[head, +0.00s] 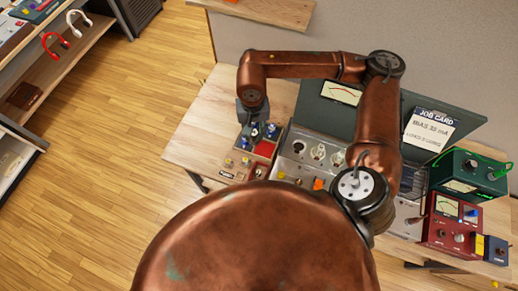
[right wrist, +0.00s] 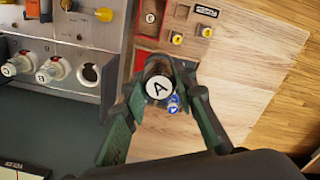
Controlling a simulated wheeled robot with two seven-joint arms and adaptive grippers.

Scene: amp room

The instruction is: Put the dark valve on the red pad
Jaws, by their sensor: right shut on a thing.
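My right gripper (right wrist: 164,72) is shut on the dark valve (right wrist: 159,88), whose round white end marked A faces the wrist camera. In the head view the right gripper (head: 252,118) points down over the small tray on the left part of the bench; the valve is hard to pick out there. The red pad (head: 265,149) shows in the head view just below and right of the gripper. Red lining also shows in the tray in the right wrist view (right wrist: 150,22). I cannot tell whether the valve touches it. My left gripper is out of view.
A blue-and-white piece (right wrist: 173,104) is close beside the held valve. The amp chassis (right wrist: 60,95) with glass valves and an empty socket (right wrist: 88,73) stands beside the tray. Yellow-topped parts (right wrist: 178,38) are nearby. Bare bench (head: 190,135) lies left of the tray.

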